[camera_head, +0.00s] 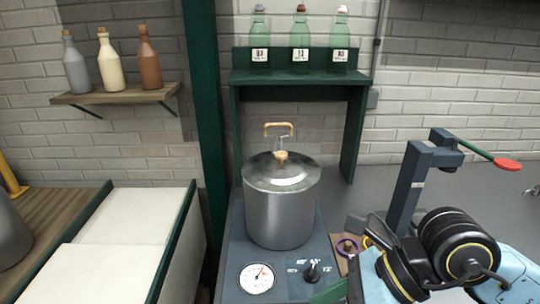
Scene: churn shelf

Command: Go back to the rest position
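My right arm comes in at the lower right, with black joints ringed in yellow and light blue parts. Dark pieces (388,238) at its left end look like my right gripper, but its fingertips do not show clearly, so I cannot tell whether it is open or shut. My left gripper is not in view. A lidded steel pot (281,210) stands upright on a blue-grey base with a dial gauge (256,278) and a black knob (312,272). A tan handle (279,129) shows above its lid.
A dark green shelf (300,77) behind the pot carries three labelled green bottles. A wooden wall shelf (117,95) holds three bottles. A dark post with a red-tipped lever (507,164) stands by my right arm. Grey counter lies open behind it.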

